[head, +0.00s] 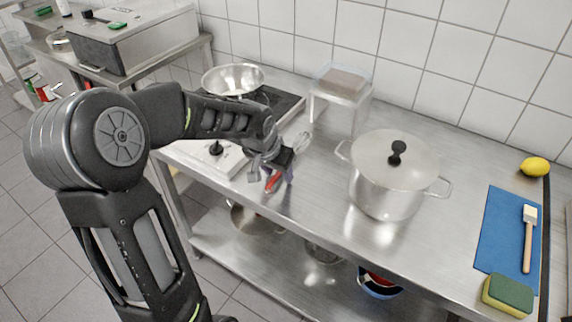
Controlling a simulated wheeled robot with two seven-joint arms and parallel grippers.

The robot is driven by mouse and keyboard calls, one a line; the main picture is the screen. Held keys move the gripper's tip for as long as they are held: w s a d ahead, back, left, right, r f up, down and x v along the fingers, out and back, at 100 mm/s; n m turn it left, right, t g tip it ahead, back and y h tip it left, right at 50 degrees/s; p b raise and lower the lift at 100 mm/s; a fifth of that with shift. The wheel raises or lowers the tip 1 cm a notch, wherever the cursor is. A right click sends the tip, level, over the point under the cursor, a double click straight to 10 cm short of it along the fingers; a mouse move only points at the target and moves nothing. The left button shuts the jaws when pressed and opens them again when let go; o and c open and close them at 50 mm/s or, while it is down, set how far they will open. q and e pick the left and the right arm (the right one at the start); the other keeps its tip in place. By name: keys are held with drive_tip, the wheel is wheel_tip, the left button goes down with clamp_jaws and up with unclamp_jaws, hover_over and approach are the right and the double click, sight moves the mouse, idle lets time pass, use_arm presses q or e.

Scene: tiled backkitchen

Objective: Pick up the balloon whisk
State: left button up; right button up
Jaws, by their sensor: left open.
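The balloon whisk lies on the steel counter, with its wire loops (303,141) pointing away from me and its red handle (273,181) toward the counter's front edge. My left gripper (277,174) is open and is over the whisk, close to the handle. It hides the middle of the whisk. I cannot tell whether the fingers touch the handle. My right gripper is not in view.
A lidded steel pot (385,190) stands right of the whisk. A clear container (342,83) sits behind on a stand. A blue board (508,235), brush (528,240), sponge (508,294) and lemon (535,166) are at the right.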

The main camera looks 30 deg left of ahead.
use_arm(q)
drive_tip(key=shift+c, duration=0.2)
idle(0.4)
clamp_jaws()
idle(0.4)
